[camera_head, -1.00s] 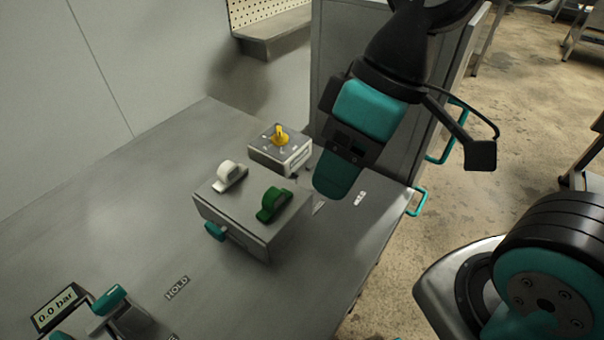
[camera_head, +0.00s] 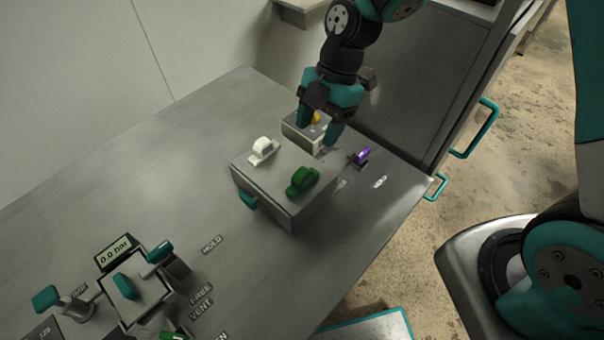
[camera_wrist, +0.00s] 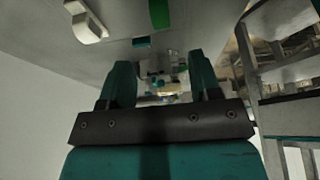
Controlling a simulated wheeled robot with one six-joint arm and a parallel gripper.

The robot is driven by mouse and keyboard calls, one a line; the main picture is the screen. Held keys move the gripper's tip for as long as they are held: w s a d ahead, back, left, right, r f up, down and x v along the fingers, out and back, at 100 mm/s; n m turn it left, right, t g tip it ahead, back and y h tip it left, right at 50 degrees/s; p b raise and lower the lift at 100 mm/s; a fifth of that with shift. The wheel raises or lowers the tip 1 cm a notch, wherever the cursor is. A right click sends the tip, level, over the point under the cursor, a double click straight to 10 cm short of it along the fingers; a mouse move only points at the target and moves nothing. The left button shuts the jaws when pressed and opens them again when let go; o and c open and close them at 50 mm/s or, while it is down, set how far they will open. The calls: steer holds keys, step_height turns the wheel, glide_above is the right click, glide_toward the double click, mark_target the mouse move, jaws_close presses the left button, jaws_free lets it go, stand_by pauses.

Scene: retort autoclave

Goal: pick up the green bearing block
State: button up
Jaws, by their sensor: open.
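The green bearing block (camera_head: 302,181) is a rounded piece on top of a grey metal box (camera_head: 268,186), at its front right corner. In the wrist view the green block (camera_wrist: 159,13) shows at the top edge, partly cut off. My gripper (camera_head: 319,132) is in the head view behind the box, over the small box with the yellow knob. Its two teal fingers are apart, and they show apart in the wrist view (camera_wrist: 162,78) too. It is up and behind the green block in the picture, not touching it.
A white bearing block (camera_head: 263,150) sits on the same box, left of the green one. The yellow knob (camera_head: 316,118) is partly hidden by my fingers. A purple piece (camera_head: 362,154) is to the right. Teal-handled valves and a gauge (camera_head: 116,249) stand at front left.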

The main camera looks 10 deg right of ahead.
mark_target(304, 171)
steer(key=p+x, duration=0.1)
steer(key=x, duration=0.5)
steer(key=shift+a+f, duration=0.1)
steer(key=shift+f, duration=0.15)
steer(key=shift+p+x, duration=1.1)
steer(key=shift+x, duration=1.55)
steer(key=c, duration=1)
steer(key=shift+c, duration=0.2)
step_height(304, 171, up, 20)
steer(key=b, duration=0.3)
